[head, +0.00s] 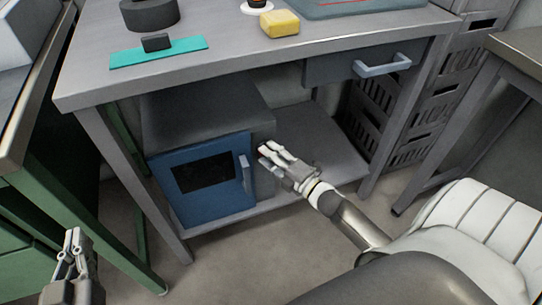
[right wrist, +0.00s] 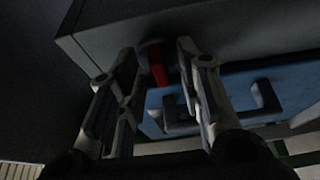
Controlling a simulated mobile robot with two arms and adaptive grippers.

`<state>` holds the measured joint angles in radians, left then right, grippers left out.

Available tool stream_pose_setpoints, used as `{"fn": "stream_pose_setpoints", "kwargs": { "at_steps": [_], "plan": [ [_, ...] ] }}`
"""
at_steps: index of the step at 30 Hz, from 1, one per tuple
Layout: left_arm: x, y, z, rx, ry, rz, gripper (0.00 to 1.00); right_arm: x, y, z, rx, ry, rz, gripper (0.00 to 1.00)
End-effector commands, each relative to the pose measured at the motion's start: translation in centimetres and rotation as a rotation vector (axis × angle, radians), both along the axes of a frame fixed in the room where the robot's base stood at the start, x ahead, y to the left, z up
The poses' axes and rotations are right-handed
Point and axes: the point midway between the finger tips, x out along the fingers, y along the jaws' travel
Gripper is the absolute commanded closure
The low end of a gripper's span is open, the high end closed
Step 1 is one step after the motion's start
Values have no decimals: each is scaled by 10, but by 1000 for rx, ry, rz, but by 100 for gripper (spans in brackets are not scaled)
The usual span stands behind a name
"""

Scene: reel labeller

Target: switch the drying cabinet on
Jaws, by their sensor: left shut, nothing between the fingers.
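The drying cabinet (head: 205,110) is a grey box with a blue door (head: 215,205) on the lower shelf under the bench. The door has a dark window and a handle (head: 246,175), and looks shut. A red switch (right wrist: 158,68) on a round dark base shows on the grey front beside the door in the right wrist view. My right gripper (head: 266,149) is at that front strip. Its fingers (right wrist: 156,48) are open, one on each side of the switch; I cannot tell whether they touch it. My left gripper (head: 73,238) is shut and empty at lower left, away from the cabinet.
The bench top (head: 230,62) above carries a yellow block (head: 279,24), a teal strip (head: 185,50) and a dark round reel (head: 150,14). A drawer handle (head: 382,65) juts out above right. The shelf (head: 325,150) right of the cabinet is clear.

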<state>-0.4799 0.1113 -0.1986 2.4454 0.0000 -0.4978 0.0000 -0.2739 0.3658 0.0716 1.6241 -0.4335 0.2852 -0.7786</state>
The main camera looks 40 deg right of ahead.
Motion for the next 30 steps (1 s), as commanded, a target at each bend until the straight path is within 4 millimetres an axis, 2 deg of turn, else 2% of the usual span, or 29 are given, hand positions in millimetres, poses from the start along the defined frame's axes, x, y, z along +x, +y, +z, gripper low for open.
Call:
{"fn": "stream_pose_setpoints", "kwargs": {
  "at_steps": [8,16,30],
  "plan": [
    [0,0,2,-2,-9,-1,100,1,0,0,0,1,0,67],
    [0,0,2,-2,-9,0,100,1,0,0,0,1,0,100],
    [1,-1,7,-12,-46,-2,100,1,0,-2,67,-14,-1,100]
  ]
}}
